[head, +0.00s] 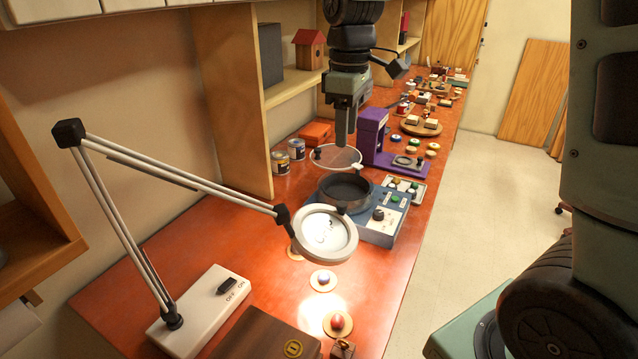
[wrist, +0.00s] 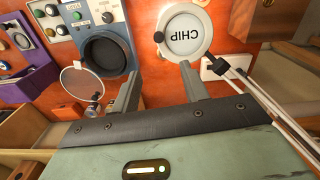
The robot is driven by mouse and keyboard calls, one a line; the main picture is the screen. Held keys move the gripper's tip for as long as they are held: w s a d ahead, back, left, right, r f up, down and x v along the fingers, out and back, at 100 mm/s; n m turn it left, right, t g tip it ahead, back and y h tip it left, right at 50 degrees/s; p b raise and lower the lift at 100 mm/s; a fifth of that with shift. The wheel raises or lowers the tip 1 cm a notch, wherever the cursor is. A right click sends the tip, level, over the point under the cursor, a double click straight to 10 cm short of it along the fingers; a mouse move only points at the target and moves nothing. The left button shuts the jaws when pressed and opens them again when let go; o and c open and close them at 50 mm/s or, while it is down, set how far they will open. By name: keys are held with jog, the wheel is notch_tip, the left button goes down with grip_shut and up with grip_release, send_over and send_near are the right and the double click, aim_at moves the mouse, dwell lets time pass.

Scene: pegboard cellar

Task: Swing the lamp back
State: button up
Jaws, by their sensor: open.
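The lamp has a white ring head (head: 352,240) with a lens, two-bar arms (head: 185,178) and a white base (head: 205,310) with an OFF/ON switch. Its head hangs over the bench in front of the blue machine, and a bright patch lies on the bench beside it. In the wrist view the ring (wrist: 208,38) frames upside-down "CHIP" lettering, with a small dark knob on its left rim. My gripper (head: 345,140) is open and empty, above and behind the lamp head, apart from it. Its two fingers show in the wrist view (wrist: 160,82).
The blue machine (head: 378,232) with a dark round well stands just behind the lamp head. A clear round disc (head: 335,158), a purple stand (head: 372,130) and cans are near my gripper. A brown case (head: 262,335) and small pieces lie at the front. Shelves line the left wall.

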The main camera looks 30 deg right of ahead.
aim_at(342, 204)
notch_tip(342, 204, down, 17)
jog(key=p, duration=0.4)
jog(key=shift+w+d+f, duration=0.1)
